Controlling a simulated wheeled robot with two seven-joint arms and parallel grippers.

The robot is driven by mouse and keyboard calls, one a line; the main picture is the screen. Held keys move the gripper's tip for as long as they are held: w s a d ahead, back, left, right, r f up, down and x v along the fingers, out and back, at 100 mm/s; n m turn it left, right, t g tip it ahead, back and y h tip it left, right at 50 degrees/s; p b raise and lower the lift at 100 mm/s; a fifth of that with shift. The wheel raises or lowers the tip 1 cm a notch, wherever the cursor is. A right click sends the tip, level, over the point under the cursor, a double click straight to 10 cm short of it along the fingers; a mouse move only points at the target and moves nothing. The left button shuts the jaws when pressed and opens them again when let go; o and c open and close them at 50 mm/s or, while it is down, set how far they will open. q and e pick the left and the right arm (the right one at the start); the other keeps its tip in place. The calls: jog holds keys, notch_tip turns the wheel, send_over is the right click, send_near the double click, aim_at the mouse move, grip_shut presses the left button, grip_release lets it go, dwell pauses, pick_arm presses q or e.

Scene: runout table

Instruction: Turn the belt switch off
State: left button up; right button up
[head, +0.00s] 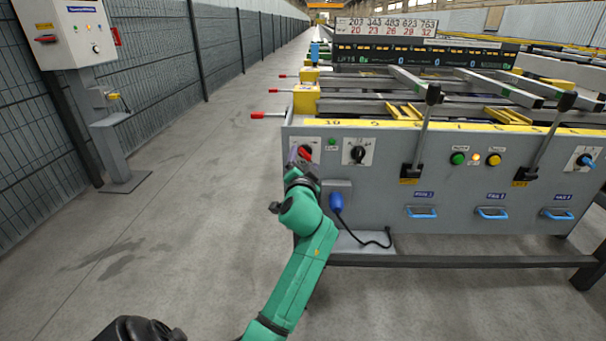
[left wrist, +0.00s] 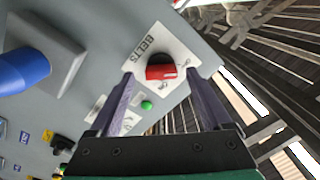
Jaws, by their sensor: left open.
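The belt switch (head: 305,152) is a red and black rotary knob on a light plate at the left end of the grey panel. In the left wrist view the switch (left wrist: 161,68) sits on its plate marked BELTS. The small position marks are too small to read surely. My left gripper (head: 297,160) is at the plate, partly covering it in the head view. In the left wrist view its two purple fingers (left wrist: 160,77) are open, one on each side of the red knob, with gaps showing. Contact cannot be told.
A green lamp (head: 332,142) and a black rotary switch (head: 358,152) are right of the belt switch. A blue plug (head: 336,201) with a black cable is below. Red-tipped rods (head: 268,115) stick out at the table's left end.

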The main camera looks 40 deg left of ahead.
pick_arm(q)
jog(key=v, duration=1.3)
jog(key=shift+p, duration=0.3)
pick_arm(e)
jog(key=shift+s+d+r+g+h, duration=0.35)
jog(key=shift+d+r+g, duration=0.2)
jog(key=shift+d, duration=0.25)
pick_arm(q)
jog(key=shift+w, duration=0.1)
